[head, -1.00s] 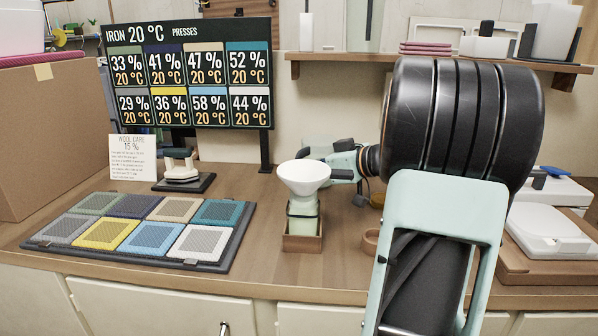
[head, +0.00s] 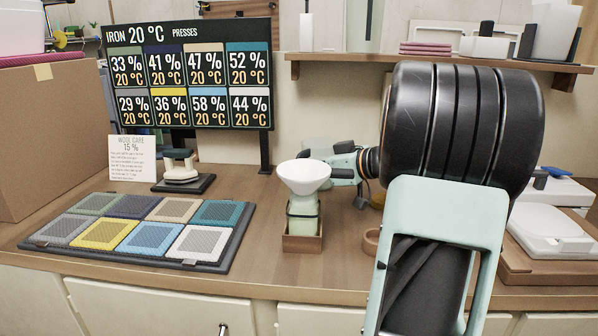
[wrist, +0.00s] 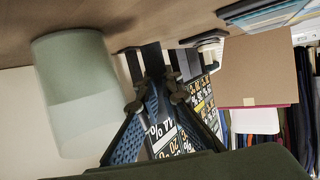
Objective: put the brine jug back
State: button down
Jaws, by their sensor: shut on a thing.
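The brine jug (wrist: 75,95) appears to be the pale green translucent vessel at the left of the wrist view, with a paler band in its lower part. In the head view a pale green shape (head: 318,150), seemingly the same jug, shows behind the funnel, partly hidden. My gripper (wrist: 150,62) is right beside the jug in the wrist view and is shut on it, apparently at a handle; the exact contact is unclear. In the head view my gripper (head: 343,172) is just right of the white funnel.
The white funnel (head: 304,177) sits on a pale green bottle (head: 302,215) in a wooden holder (head: 302,243). A swatch tray (head: 232,247), iron (head: 180,167) and display board (head: 188,72) are left. A white scale-like device (head: 548,232) is right.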

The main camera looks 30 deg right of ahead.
jog(key=shift+f, duration=0.1)
jog(key=c, duration=2)
grip_release()
jog(key=shift+c, duration=0.2)
jog(key=shift+s+d+b, duration=0.2)
jog(key=shift+s+b, duration=0.15)
jog(key=shift+b, duration=0.35)
jog(key=b+v, duration=0.4)
jog(key=v, duration=0.7)
jog(key=shift+r, duration=0.25)
jog(key=shift+s+a, duration=0.1)
